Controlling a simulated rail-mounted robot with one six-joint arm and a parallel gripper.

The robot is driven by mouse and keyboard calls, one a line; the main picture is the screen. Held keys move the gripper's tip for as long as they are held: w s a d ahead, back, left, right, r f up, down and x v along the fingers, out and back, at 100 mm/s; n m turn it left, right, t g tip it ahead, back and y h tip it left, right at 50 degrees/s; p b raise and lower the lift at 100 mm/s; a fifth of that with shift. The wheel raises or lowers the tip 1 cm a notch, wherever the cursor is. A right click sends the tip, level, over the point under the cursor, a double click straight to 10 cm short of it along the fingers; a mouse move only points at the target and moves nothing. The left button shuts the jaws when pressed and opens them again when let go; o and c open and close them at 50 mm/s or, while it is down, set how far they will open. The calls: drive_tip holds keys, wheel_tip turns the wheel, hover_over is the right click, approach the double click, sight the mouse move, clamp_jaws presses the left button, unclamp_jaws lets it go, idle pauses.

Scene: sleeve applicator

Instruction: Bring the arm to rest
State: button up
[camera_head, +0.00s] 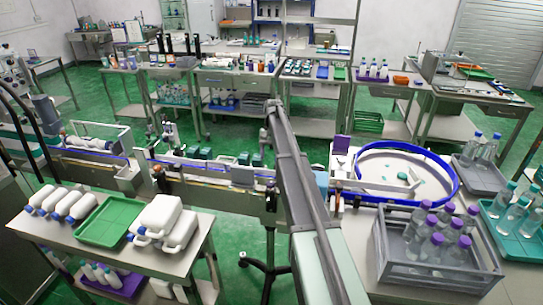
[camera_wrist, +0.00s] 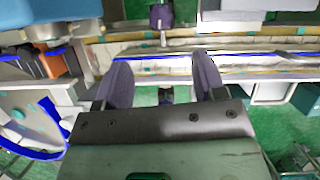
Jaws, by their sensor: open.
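My gripper (camera_wrist: 161,72) shows in the wrist view as two dark purple-grey fingers set well apart, with nothing between them. Beyond the fingertips lies the conveyor (camera_wrist: 150,57) with its blue-edged rail, and green floor shows below it. I cannot tell the height of the fingers above it. In the head view my arm stretches from the bottom middle up over the gap between the conveyor (camera_head: 205,172) and the round blue-rimmed turntable (camera_head: 375,178). I cannot make out my gripper in the head view.
A grey crate of purple-capped bottles (camera_head: 385,250) stands right of my arm. A left table holds a green tray (camera_head: 104,222) and white jugs (camera_head: 158,215). Several benches with bottles (camera_head: 240,65) line the back. Green floor (camera_head: 230,255) is open beside the left table.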

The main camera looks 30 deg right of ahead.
drive_tip(key=shift+f, duration=0.1)
drive_tip(key=s+a+n+t, duration=0.1)
drive_tip(key=s+a+n, duration=0.1)
drive_tip(key=s+a, duration=0.6)
drive_tip(key=s+a+f+n+t+h, duration=0.1)
drive_tip(key=s+a+n, duration=0.1)
drive_tip(key=s+a, duration=0.6)
drive_tip(key=s+a+n+t+h, duration=0.1)
drive_tip(key=s+a, duration=0.7)
drive_tip(key=s, duration=1)
drive_tip(key=shift+s+a+f+n+t, duration=0.2)
drive_tip(key=shift+s+a+n+t, duration=0.15)
drive_tip(key=shift+n, duration=0.35)
drive_tip(key=shift+w+d, duration=0.1)
drive_tip(key=shift+d, duration=0.05)
